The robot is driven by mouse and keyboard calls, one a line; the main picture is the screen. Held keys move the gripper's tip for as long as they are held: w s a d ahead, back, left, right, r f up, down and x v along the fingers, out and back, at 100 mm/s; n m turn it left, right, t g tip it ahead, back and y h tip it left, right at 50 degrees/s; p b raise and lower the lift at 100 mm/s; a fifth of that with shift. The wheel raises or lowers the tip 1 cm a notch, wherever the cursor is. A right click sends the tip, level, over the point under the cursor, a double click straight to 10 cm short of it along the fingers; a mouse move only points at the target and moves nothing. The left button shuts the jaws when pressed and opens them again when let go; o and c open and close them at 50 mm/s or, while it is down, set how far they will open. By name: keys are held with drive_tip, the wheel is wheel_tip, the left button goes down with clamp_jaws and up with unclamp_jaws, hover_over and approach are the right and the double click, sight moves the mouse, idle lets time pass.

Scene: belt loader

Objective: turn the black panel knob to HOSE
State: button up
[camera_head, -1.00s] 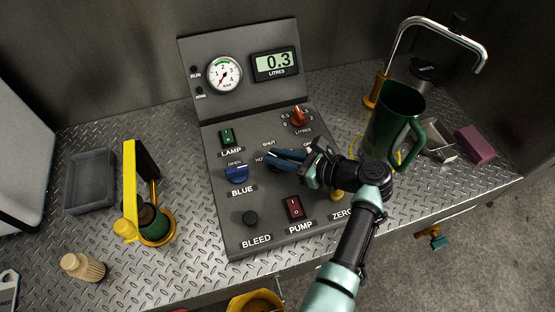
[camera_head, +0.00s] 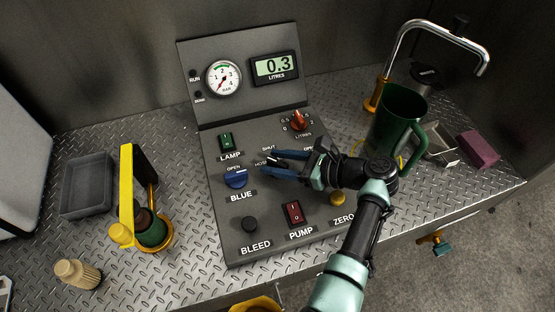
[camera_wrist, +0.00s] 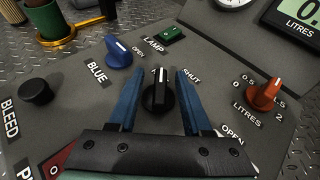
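The black panel knob (camera_wrist: 158,96) shows in the wrist view between my two blue fingers. Its white pointer line faces up in that view, towards a small mark mostly hidden behind the knob. The SHUT label (camera_wrist: 191,76) is right of the knob and the OPEN label (camera_wrist: 232,132) lower right. In the head view the HOSE label (camera_head: 263,162) is at the knob's left, partly covered by my fingers. My gripper (camera_head: 272,162) is open, one finger on each side of the knob. A small gap seems to show on each side; contact is hard to tell.
The blue knob (camera_head: 236,179), LAMP switch (camera_head: 226,143), red litres knob (camera_head: 298,121), PUMP switch (camera_head: 293,212), BLEED knob (camera_head: 249,224) and yellow ZERO button (camera_head: 337,198) surround it. A green jug (camera_head: 398,115) stands right, near my wrist. The display (camera_head: 275,67) reads 0.3.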

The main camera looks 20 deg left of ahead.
drive_tip(key=shift+r, duration=0.1)
drive_tip(key=b+v, duration=0.1)
drive_tip(key=v, duration=1.2)
